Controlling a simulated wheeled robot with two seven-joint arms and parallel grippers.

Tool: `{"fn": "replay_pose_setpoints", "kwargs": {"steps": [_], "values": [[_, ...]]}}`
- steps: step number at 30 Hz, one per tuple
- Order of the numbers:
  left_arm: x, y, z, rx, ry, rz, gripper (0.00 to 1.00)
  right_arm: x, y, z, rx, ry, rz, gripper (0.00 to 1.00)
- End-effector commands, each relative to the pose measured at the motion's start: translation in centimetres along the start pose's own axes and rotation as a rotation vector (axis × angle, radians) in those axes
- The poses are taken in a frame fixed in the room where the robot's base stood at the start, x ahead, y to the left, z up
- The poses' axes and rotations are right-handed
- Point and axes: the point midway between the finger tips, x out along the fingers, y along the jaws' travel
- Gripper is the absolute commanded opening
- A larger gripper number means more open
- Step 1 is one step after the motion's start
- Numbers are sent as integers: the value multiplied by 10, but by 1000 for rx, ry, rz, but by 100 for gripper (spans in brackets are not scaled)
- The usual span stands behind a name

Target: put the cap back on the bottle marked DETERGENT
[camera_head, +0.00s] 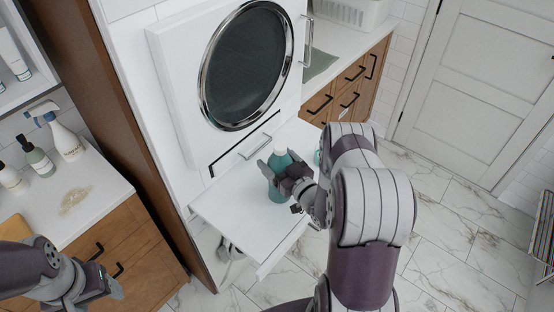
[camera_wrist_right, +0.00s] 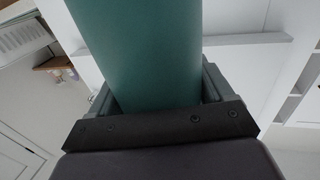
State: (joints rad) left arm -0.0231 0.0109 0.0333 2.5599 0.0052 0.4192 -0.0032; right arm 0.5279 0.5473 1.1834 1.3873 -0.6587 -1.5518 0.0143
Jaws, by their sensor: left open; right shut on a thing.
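A teal bottle (camera_head: 279,160) with a pale top stands upright over the white pull-out shelf (camera_head: 226,206) below the round dark door. No label can be read on it, and I cannot tell whether the pale top is a cap or a bare neck. My right gripper (camera_head: 278,182) is shut on the bottle's body. In the right wrist view the teal bottle (camera_wrist_right: 150,50) fills the space between the jaws. Another teal thing (camera_head: 318,158) shows just behind my right arm, mostly hidden. My left gripper (camera_head: 112,288) is open and empty at the lower left.
The white appliance (camera_head: 180,85) rises behind the shelf. Marble floor (camera_head: 450,240) is clear at the right.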

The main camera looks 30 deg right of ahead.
Motion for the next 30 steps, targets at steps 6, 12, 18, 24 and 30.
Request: {"fn": "replay_pose_setpoints", "kwargs": {"steps": [6,12,18,24,30], "values": [[0,0,0,0,0,0,64,0,0,0,-2,4,0,0],[5,0,1,0,0,0,64,0,0,6,-2,4,0,0],[3,0,0,0,0,0,64,0,0,4,-1,1,0,100],[2,0,0,0,0,0,64,-6,1,2,0,0,3,100],[14,0,2,0,0,0,64,-47,2,4,0,0,7,100]]}}
